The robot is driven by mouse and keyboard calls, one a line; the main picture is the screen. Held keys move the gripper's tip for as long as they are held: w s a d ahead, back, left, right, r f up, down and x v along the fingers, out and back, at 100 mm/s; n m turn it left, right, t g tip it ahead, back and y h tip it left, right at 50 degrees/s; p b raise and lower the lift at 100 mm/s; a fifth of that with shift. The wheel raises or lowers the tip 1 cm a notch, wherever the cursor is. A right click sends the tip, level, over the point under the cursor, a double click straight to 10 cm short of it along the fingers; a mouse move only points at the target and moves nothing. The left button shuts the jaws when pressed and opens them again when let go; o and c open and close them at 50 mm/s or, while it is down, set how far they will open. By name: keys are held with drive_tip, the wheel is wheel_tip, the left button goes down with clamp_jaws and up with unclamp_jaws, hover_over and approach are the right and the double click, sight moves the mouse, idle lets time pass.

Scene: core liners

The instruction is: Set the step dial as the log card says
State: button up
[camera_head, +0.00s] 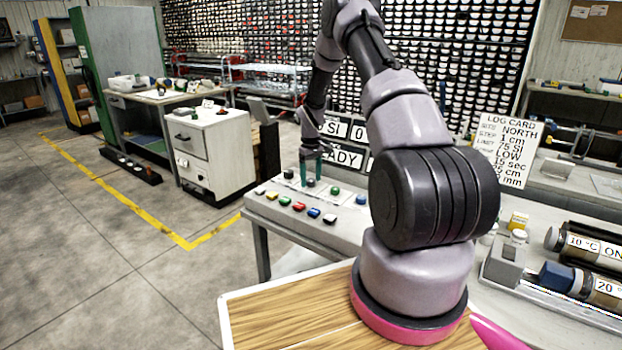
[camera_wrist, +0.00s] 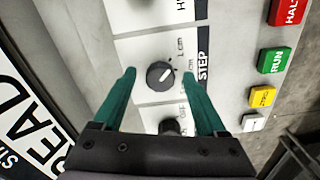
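The step dial (camera_wrist: 160,75) is a round black knob on a white panel in the wrist view, beside the word STEP. A "1 cm" mark sits to its upper right; a lower mark is partly hidden by a finger. I cannot tell surely which mark the knob points to. The log card (camera_head: 505,150) stands at the right in the head view and reads STEP 1 cm. My gripper (camera_wrist: 160,73) is open, its teal fingers on either side of the dial with visible gaps. My gripper also shows over the console (camera_head: 311,168) in the head view.
Another black knob (camera_wrist: 169,127) sits below the dial, near the palm. A red HALT button (camera_wrist: 287,12), a green RUN button (camera_wrist: 273,61) and a yellow button (camera_wrist: 262,96) line the panel's right side. Display signs (camera_head: 342,130) stand behind the console.

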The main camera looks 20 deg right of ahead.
wheel_tip(320, 180, up, 11)
idle(0.7)
drive_tip(key=shift+f, duration=0.1)
wheel_tip(320, 180, up, 15)
drive_tip(key=m+t, duration=0.2)
hover_over(311, 180)
drive_tip(key=s+a, duration=0.3)
drive_tip(key=s, duration=0.2)
drive_tip(key=s+a+r+m+t, duration=0.1)
drive_tip(key=s+a+r, duration=0.2)
drive_tip(key=s+r, duration=0.55)
drive_tip(key=s+a+r+m+t, duration=0.1)
drive_tip(key=s+r, duration=0.1)
drive_tip(key=s, duration=0.6)
drive_tip(key=s+a+r+m+t+y, duration=0.1)
drive_tip(key=s+a+r+m, duration=0.1)
drive_tip(key=s, duration=0.5)
drive_tip(key=s+a+r+m+t+y, duration=0.1)
drive_tip(key=s+r, duration=0.3)
drive_tip(key=s, duration=0.4)
drive_tip(key=shift+s+a+r+m+t, duration=0.25)
drive_tip(key=shift+s+a+m+t, duration=0.1)
drive_tip(key=shift+a+m+t, duration=0.25)
